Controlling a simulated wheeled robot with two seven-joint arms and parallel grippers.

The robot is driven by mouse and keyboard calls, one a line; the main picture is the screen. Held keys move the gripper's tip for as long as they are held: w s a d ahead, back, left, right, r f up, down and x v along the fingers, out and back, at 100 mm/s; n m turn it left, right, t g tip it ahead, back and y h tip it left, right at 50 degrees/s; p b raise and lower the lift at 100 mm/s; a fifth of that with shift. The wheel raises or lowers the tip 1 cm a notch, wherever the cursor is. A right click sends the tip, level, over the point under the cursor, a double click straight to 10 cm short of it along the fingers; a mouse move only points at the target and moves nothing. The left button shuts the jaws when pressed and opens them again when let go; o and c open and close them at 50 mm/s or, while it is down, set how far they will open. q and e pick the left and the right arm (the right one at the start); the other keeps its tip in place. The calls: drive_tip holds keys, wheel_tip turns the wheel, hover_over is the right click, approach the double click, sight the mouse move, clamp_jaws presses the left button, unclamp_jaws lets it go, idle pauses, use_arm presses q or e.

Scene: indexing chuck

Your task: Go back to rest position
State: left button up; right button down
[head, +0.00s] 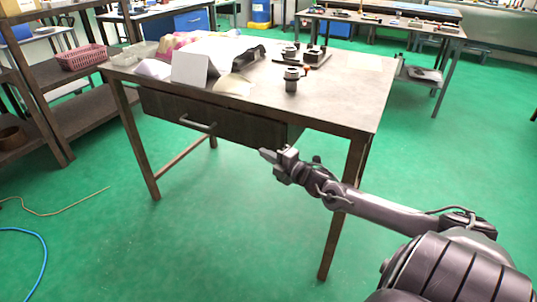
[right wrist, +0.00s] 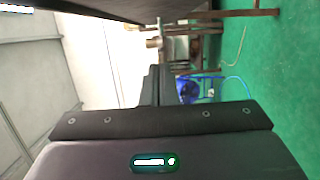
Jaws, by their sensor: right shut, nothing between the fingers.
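My right gripper (head: 268,155) is shut and empty. In the head view it is in front of the table's drawer, below the level of the tabletop, with its arm coming in from the lower right. In the right wrist view its closed fingers (right wrist: 158,72) point away from the camera with nothing between them. My left gripper is not in view. A dark cylindrical chuck piece (head: 291,80) stands upright on the table (head: 340,95), apart from the gripper.
More dark parts (head: 312,57) sit farther back on the tabletop. A white folded card (head: 189,69) and a clear bin (head: 135,53) are on its left. The drawer handle (head: 198,125) faces me. A shelf with a pink basket (head: 82,57) stands left. Green floor (head: 235,240) is open in front.

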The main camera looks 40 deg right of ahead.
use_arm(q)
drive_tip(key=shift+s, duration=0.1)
use_arm(e)
drive_tip(key=shift+s, duration=0.25)
